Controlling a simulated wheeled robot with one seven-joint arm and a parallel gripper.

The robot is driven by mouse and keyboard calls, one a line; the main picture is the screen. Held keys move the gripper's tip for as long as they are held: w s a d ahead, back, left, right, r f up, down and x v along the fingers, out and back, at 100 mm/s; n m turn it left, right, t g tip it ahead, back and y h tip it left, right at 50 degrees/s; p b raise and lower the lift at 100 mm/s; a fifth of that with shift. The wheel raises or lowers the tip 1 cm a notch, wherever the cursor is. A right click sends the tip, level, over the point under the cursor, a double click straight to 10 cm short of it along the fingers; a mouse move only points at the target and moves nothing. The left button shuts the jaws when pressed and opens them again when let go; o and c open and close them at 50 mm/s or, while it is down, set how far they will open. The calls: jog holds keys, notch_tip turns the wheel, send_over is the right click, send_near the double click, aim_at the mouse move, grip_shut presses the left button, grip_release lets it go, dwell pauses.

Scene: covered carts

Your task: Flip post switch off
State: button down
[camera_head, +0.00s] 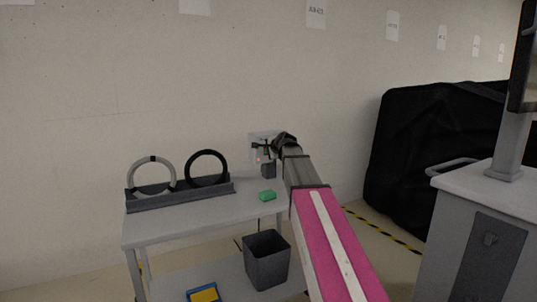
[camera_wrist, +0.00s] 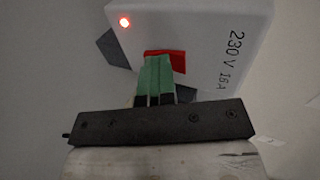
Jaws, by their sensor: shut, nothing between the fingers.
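The white switch box (camera_wrist: 215,45), marked 230 V 16 A, fills the upper part of the wrist view. Its small red lamp (camera_wrist: 124,22) glows at the upper left. The red switch (camera_wrist: 177,60) shows behind and beside my fingertips, partly hidden by them. My gripper (camera_wrist: 155,62) has its green fingers shut together with nothing between them, at the switch; I cannot tell whether they touch it.
A grey table (camera_head: 185,221) holds a rack with two rings (camera_head: 182,190) and a green block (camera_head: 267,196). A dark bin (camera_head: 266,262) and a blue-yellow item (camera_head: 204,294) are below. A black-covered cart (camera_head: 430,150) and a grey cabinet (camera_head: 455,225) stand at right.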

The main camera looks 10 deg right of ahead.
jog(key=shift+w+r, duration=0.25)
jog(key=shift+r, duration=0.3)
jog(key=shift+r, duration=0.1)
jog(key=v, duration=1.4)
jog(key=shift+s+a, duration=0.1)
jog(key=shift+s, duration=0.05)
jog(key=shift+a+f+g, duration=0.15)
jog(key=shift+f+g, duration=0.15)
jog(key=shift+f, duration=0.2)
jog(key=x, duration=1.4)
